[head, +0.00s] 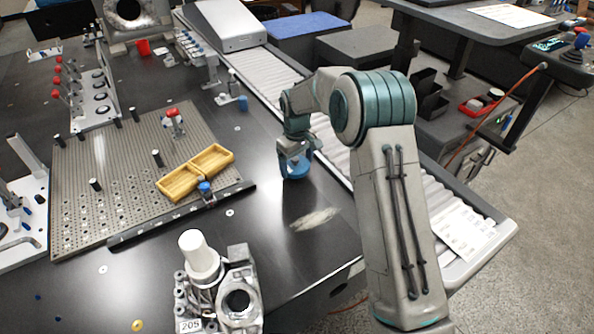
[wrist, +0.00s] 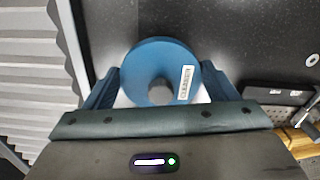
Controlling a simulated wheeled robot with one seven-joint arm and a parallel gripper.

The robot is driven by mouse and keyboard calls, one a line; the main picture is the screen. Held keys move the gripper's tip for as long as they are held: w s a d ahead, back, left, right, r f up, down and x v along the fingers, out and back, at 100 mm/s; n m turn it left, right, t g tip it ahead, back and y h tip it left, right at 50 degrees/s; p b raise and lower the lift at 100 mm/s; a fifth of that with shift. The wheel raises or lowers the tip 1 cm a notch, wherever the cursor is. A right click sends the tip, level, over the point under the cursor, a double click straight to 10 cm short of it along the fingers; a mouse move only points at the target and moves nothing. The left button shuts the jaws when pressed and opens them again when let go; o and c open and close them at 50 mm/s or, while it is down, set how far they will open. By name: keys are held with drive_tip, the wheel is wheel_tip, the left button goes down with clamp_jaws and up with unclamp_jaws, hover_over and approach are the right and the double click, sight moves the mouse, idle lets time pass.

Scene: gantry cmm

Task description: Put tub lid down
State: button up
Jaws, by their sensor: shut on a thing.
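The tub lid is a round blue disc (wrist: 150,62) with a white label and a grey centre, seen in the wrist view between the two fingers. My gripper (wrist: 160,90) is shut on it, with one blue finger at each side. In the head view the blue lid (head: 295,166) shows below my gripper (head: 296,158), over the dark table top beside the conveyor. I cannot tell whether the lid touches the table. A pale surface shows under the lid in the wrist view; I cannot tell what it is.
A perforated plate (head: 120,185) carries a yellow two-part tray (head: 176,187) left of my gripper. A metal fixture with a white cylinder (head: 200,254) stands at the front. The roller conveyor (head: 272,76) runs along the right. Dark table around (head: 270,205) is bare.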

sight(297, 166)
drive_tip(key=shift+f, duration=1.75)
drive_tip(key=shift+f, duration=0.2)
drive_tip(key=o, duration=0.9)
drive_tip(key=shift+o, duration=0.2)
wheel_tip(297, 166, up, 13)
drive_tip(key=shift+s+f, duration=0.1)
drive_tip(key=shift+f, duration=0.1)
drive_tip(key=s+d+r+m+t, duration=0.1)
drive_tip(key=s+d+r+m, duration=0.1)
drive_tip(key=s+d+r, duration=0.5)
drive_tip(key=s+d+r+m, duration=0.2)
drive_tip(key=s+d+r, duration=0.15)
drive_tip(key=s, duration=0.55)
drive_tip(key=s+d+f+m, duration=0.1)
drive_tip(key=s+d+m, duration=0.1)
drive_tip(key=s, duration=0.6)
drive_tip(key=s+d+f+m+t, duration=0.1)
drive_tip(key=s+d+m, duration=0.1)
drive_tip(key=s+d, duration=0.3)
drive_tip(key=shift+s+f+m, duration=0.25)
drive_tip(key=shift+s+m, duration=0.05)
drive_tip(key=shift+s, duration=1.95)
